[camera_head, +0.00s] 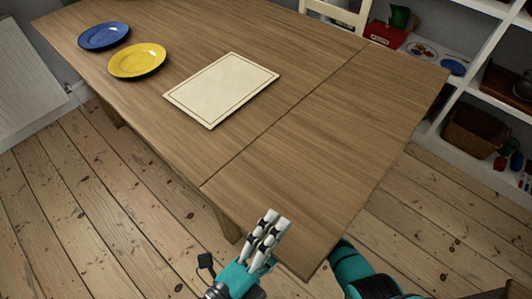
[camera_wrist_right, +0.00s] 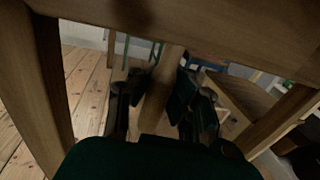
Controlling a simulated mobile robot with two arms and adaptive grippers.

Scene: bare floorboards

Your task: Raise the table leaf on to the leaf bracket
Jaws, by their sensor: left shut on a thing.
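The table leaf (camera_head: 345,135) is the brown wooden end panel, beyond a thin seam on the right of the table (camera_head: 215,45). It looks about level with the top. My left gripper (camera_head: 270,218) is shut on the leaf's near edge, its pale fingers lying over the top. My right arm passes beneath the leaf, and its gripper is hidden in the head view. In the right wrist view my right gripper (camera_wrist_right: 158,100) is under the table, its dark fingers spread on either side of a wooden bar (camera_wrist_right: 158,92). I cannot tell whether this bar is the leaf bracket.
A cream board (camera_head: 222,88), a yellow plate (camera_head: 137,60) and a blue plate (camera_head: 104,35) lie on the fixed top. White shelves (camera_head: 468,90) stand at the right. The floorboards (camera_head: 90,215) in front are clear.

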